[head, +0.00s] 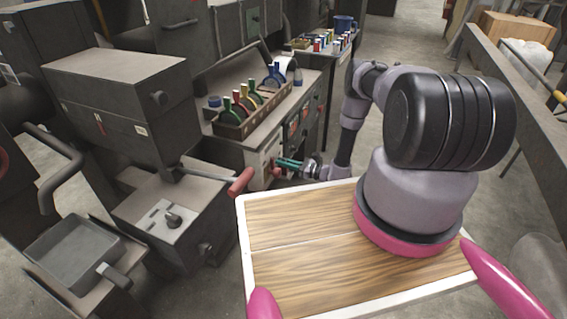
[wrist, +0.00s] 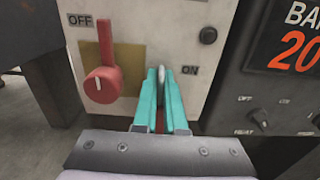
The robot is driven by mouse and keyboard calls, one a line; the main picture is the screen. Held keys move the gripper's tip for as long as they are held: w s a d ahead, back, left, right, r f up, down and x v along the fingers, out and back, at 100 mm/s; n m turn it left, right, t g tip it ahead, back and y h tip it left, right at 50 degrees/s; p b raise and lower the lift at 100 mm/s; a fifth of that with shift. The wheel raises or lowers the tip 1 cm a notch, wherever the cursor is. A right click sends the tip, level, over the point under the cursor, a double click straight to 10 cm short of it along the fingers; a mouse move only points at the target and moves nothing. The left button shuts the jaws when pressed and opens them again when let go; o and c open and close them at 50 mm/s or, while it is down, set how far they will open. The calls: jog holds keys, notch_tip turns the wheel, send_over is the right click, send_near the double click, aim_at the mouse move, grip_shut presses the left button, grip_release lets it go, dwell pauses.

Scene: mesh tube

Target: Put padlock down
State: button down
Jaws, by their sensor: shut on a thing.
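My gripper (wrist: 163,75) points at a pale switch panel (wrist: 140,30), with its teal fingers close together. A narrow sliver of red and a pale grey edge show between the fingers; this appears to be the padlock (wrist: 160,122), mostly hidden by them. In the head view my gripper (head: 286,163) is at the front of the bench, and the padlock cannot be made out there. A red rotary switch handle (wrist: 103,75) is on the panel, left of the fingers, its lever upright between the OFF and ON labels.
A bench (head: 262,125) carries a tray (head: 254,112) of coloured items above the panel. A red-gripped lever (head: 241,182) sticks out close to my gripper. A dark machine (head: 125,110) stands left. Floor is clear beyond my arm.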

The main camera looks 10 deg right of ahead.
jog(key=shift+f, duration=0.1)
jog(key=c, duration=1)
grip_release()
jog(key=v, duration=1.2)
jog(key=shift+r, duration=0.25)
